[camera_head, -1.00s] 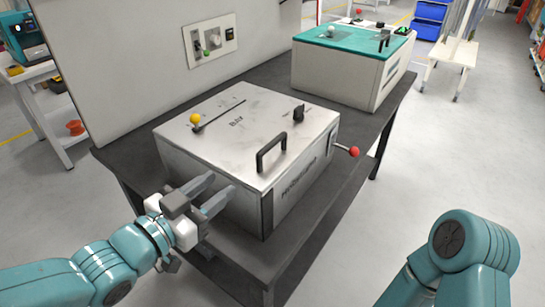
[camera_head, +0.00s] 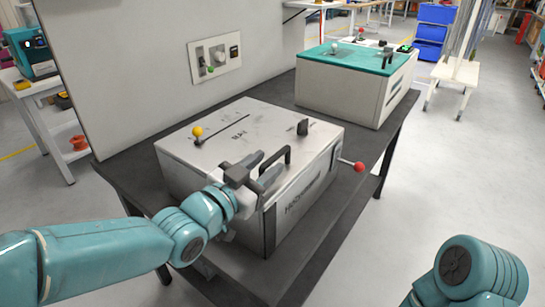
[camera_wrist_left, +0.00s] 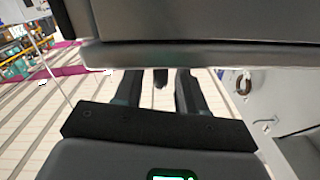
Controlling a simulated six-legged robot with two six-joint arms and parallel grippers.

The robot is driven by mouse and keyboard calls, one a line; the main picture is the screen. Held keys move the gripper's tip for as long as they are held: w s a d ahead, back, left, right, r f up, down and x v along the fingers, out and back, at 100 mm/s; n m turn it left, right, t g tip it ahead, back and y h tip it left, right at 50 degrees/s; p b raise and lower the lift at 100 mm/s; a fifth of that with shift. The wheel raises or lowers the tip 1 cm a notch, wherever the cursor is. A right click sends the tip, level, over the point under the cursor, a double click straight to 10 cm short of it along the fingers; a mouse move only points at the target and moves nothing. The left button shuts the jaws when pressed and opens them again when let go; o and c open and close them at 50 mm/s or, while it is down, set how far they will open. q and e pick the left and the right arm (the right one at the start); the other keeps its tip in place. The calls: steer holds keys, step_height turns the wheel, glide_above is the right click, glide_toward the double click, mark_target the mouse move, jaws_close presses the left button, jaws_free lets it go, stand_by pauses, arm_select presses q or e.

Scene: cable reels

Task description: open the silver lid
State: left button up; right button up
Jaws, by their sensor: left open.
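The silver lid (camera_head: 225,128) is the flat top of a metal box on the dark table, and it lies closed. A black bar handle (camera_head: 288,154) stands at its front edge. My left gripper (camera_head: 271,164) is open at the front of the box, its fingers pointing at the handle and overlapping it in the head view. In the left wrist view the two fingers (camera_wrist_left: 160,80) are apart, with a small dark piece between them, perhaps the handle. I cannot tell whether they touch it. My right gripper is out of view.
A yellow knob (camera_head: 197,132) and a black upright tab (camera_head: 303,127) stand on the lid. A red-tipped lever (camera_head: 358,167) sticks out at the box's right. A teal-topped box (camera_head: 350,85) stands behind. A wall panel (camera_head: 213,57) is behind left.

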mark_target(272, 157)
arm_select(q)
steer(key=shift+x, duration=1.55)
jaws_close()
